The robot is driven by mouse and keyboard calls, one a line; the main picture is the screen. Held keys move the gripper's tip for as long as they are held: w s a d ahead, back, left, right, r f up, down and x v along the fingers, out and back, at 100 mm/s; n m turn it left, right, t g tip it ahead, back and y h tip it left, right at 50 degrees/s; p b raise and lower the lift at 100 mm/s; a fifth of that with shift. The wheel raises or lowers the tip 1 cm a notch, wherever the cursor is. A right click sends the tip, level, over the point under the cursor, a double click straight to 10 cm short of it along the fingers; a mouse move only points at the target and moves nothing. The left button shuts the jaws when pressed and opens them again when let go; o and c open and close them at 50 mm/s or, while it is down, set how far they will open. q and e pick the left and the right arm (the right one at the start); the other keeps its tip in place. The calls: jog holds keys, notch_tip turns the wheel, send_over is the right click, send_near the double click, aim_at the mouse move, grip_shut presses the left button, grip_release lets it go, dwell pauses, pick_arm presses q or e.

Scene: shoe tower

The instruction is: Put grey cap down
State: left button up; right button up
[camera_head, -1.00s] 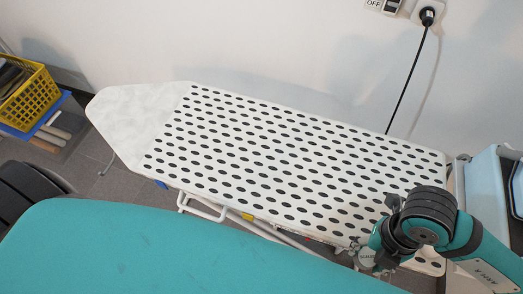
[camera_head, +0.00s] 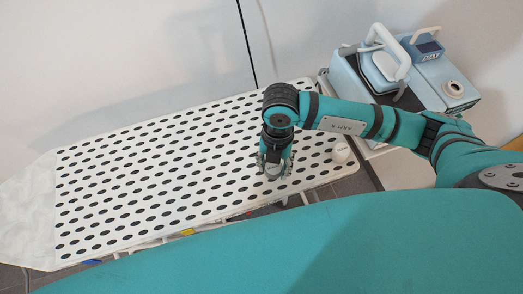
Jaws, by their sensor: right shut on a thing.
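My right gripper (camera_head: 274,168) points down over the right part of the spotted ironing board (camera_head: 130,180). It is shut on a small light grey thing, which looks like the grey cap (camera_head: 272,173). The fingers and wrist hide part of the cap. I cannot tell whether the cap touches the board or is held just above it. My left gripper is not in view.
A small white rounded thing (camera_head: 341,153) sits at the board's right end, right of the gripper. A light blue steam iron station (camera_head: 385,70) stands behind on the right. The board's middle and left are clear. A black cord (camera_head: 246,42) hangs along the wall.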

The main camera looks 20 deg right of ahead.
jog(key=w, duration=0.2)
jog(key=w+a, duration=0.1)
jog(key=w, duration=0.1)
jog(key=shift+w+f+p, duration=0.2)
jog(key=shift+w+p, duration=0.15)
jog(key=shift+w, duration=0.05)
jog(key=shift+w+a+f, duration=0.1)
jog(key=shift+w+f, duration=0.05)
jog(key=shift+w, duration=0.15)
notch_tip(320, 180, down, 3)
jog(key=shift+r+p, duration=0.2)
jog(key=shift+p, duration=0.4)
jog(key=shift+f, duration=0.4)
jog(key=shift+f, duration=0.15)
jog(key=o, duration=1.4)
jog(key=shift+c, duration=0.2)
